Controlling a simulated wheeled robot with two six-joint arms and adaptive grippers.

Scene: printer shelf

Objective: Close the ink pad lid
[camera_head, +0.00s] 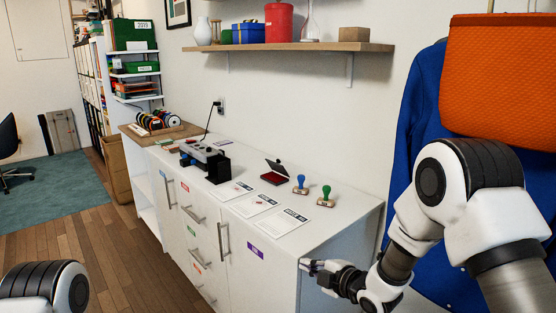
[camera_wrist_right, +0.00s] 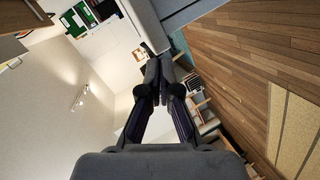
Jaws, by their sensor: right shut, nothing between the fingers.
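The ink pad (camera_head: 274,178) lies on the white cabinet top, with a red pad in a dark case. Its dark lid (camera_head: 277,168) is raised at the back, standing tilted open. My right gripper (camera_head: 306,264) is in front of the cabinet's right end, below the level of the top and well apart from the ink pad. It is shut and empty; its closed fingers also show in the right wrist view (camera_wrist_right: 158,68). Of my left arm only a rounded link shows at the lower left in the head view; the left gripper is out of view.
A blue stamp (camera_head: 300,185) and a green stamp (camera_head: 326,197) stand right of the ink pad. Several printed sheets (camera_head: 252,206) lie in front of it. A black and grey machine (camera_head: 206,160) stands to the left. A wooden shelf (camera_head: 290,47) hangs above the cabinet.

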